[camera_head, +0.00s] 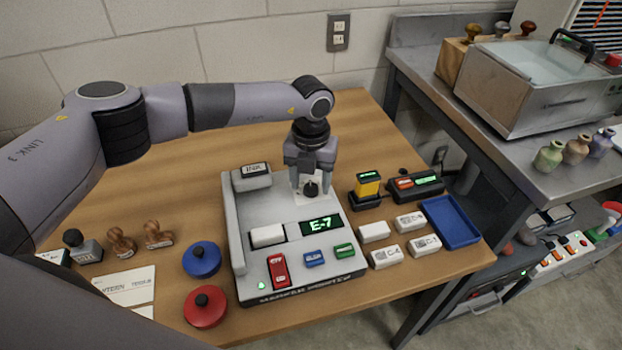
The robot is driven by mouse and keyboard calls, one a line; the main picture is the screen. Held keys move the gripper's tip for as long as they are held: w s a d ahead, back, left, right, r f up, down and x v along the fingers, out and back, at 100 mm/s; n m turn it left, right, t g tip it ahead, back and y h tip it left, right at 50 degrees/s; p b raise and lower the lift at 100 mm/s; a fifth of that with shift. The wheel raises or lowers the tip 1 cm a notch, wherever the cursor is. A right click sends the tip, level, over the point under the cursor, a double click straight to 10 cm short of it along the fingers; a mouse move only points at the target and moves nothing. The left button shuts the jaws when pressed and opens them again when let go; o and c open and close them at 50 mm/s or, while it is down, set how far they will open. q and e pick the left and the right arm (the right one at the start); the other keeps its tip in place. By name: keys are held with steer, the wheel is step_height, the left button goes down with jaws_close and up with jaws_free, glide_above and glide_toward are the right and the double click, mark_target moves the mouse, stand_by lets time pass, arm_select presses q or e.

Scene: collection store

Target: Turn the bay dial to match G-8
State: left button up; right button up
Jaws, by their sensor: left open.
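The grey console (240,250) stands on the wooden table, with a lit display (321,226) that reads E-7. The bay dial (311,188) is a dark knob on a pale plate at the upper right of the console. My left gripper (310,182) points down over the dial with its fingers open on either side of it. Whether the fingers touch the knob cannot be told. My right gripper is not in view.
Red (205,306) and blue (201,259) round-knobbed pads and several stamps (159,235) lie left of the console. White blocks (386,257), a yellow-topped device (367,186) and a blue tray (450,221) are at the right. A metal bench (440,75) stands beyond.

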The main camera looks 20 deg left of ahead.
arm_select(q)
steer(key=shift+f, duration=0.4)
steer(key=c, duration=1)
steer(key=shift+c, duration=0.2)
